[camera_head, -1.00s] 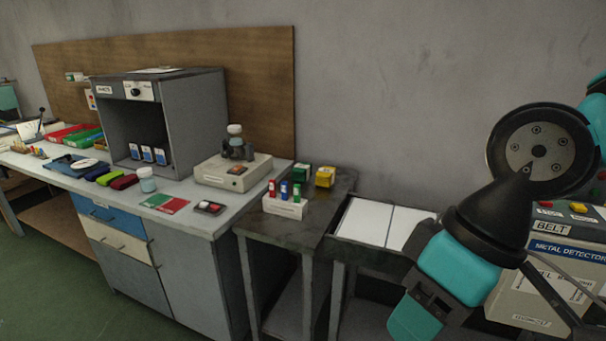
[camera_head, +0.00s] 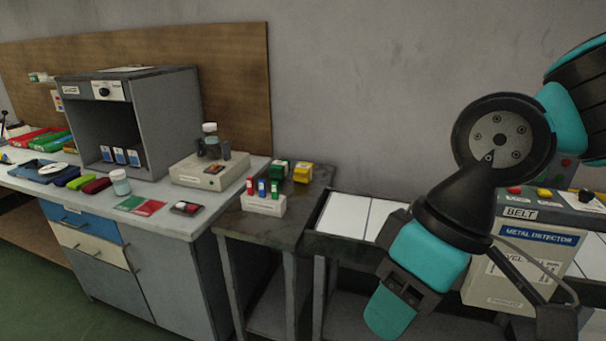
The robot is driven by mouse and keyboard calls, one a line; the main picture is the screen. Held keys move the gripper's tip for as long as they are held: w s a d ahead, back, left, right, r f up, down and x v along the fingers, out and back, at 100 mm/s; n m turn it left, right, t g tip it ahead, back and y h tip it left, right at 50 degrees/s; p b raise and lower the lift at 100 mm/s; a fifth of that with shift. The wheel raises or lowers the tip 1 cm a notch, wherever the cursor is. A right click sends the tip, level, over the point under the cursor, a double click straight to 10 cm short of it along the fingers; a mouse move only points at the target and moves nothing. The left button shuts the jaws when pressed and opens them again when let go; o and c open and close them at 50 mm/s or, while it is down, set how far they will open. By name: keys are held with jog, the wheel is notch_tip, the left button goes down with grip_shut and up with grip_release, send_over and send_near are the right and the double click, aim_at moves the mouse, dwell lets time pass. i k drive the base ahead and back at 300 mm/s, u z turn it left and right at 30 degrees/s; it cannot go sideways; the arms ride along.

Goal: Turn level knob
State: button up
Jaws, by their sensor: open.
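A metal detector box (camera_head: 508,275) stands at the right, with a blue name strip and a white label partly hidden by my arm; its visible letters end in "VEL". A dark round knob (camera_head: 586,196) is on its sloped top panel, near the right edge. I cannot read a label for this knob. Another black knob (camera_head: 104,92) is on a white plate on the grey cabinet at the left. My arm crosses the right side in front of the detector, apart from both knobs in the picture.
Red and yellow buttons (camera_head: 543,193) sit beside the "BELT" label. A belt with white panels (camera_head: 342,214) runs left of the detector. A small dark table (camera_head: 275,232) holds a stamp rack and boxes. A long workbench (camera_head: 165,222) stands left. Green floor is open at lower left.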

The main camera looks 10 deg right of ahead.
aim_at(585, 196)
jog(key=z, duration=1.15)
jog(key=i, duration=0.8)
jog(key=z, duration=0.45)
